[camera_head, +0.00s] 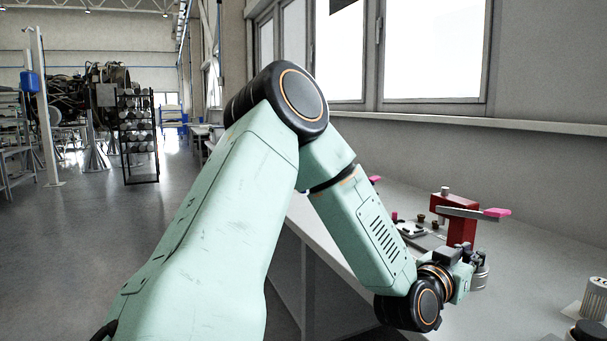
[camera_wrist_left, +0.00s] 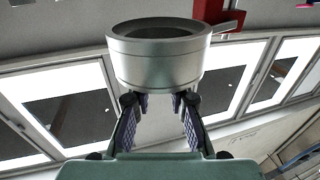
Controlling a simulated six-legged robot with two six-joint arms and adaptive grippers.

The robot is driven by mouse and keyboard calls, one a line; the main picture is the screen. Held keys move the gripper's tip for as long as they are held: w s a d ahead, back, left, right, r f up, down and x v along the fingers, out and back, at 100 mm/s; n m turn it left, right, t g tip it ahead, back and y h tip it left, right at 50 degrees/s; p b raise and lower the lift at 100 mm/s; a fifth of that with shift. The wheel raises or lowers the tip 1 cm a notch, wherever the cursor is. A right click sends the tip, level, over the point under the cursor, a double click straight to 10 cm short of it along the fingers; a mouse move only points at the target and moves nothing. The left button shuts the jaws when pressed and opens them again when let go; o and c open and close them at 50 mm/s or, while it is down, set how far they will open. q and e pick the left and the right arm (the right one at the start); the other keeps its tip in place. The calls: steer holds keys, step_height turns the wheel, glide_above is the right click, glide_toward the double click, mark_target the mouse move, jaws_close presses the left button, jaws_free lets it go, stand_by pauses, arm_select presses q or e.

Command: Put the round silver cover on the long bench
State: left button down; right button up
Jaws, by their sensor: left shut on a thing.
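The round silver cover (camera_wrist_left: 158,62) fills the upper middle of the left wrist view as a wide metal ring with a dark hollow. My left gripper (camera_wrist_left: 160,105) is shut on it, with fingers on both sides of its narrower lower part. In the head view the silver cover (camera_head: 480,277) shows small at the end of my left gripper (camera_head: 472,268), over the long bench (camera_head: 520,265). I cannot tell whether the cover touches the bench top. My right gripper is not clearly in view.
A red fixture (camera_head: 459,216) with a pink-tipped lever stands on the bench behind the gripper. A ribbed grey cylinder (camera_head: 595,299) stands at the right edge. Bare bench top lies between them. Windows line the wall behind.

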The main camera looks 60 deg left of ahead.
arm_select(q)
steer(key=shift+d+r, duration=0.1)
steer(key=shift+r, duration=0.1)
steer(key=shift+a, duration=0.35)
steer(key=shift+a+f, duration=0.2)
steer(key=shift+f, duration=0.05)
steer(key=f, duration=0.2)
steer(key=f+b, duration=0.1)
steer(key=f, duration=0.1)
steer(key=d+f+b, duration=0.1)
steer(key=f, duration=0.1)
steer(key=shift+w, duration=0.15)
steer(key=shift+a+f+b, duration=0.2)
steer(key=shift+a+b, duration=0.05)
steer(key=shift+b, duration=0.05)
steer(key=shift+f, duration=0.35)
steer(key=shift+d+f+b, duration=0.2)
steer(key=shift+f+b, duration=0.45)
steer(key=shift+f, duration=0.7)
steer(key=shift+a, duration=0.2)
arm_select(e)
steer(key=f, duration=0.3)
steer(key=shift+a+f, duration=0.35)
steer(key=shift+f, duration=0.05)
arm_select(q)
steer(key=shift+s+d+f, duration=0.15)
steer(key=shift+s, duration=0.05)
arm_select(e)
steer(key=shift+s+d+f, duration=0.1)
steer(key=shift+f, duration=0.1)
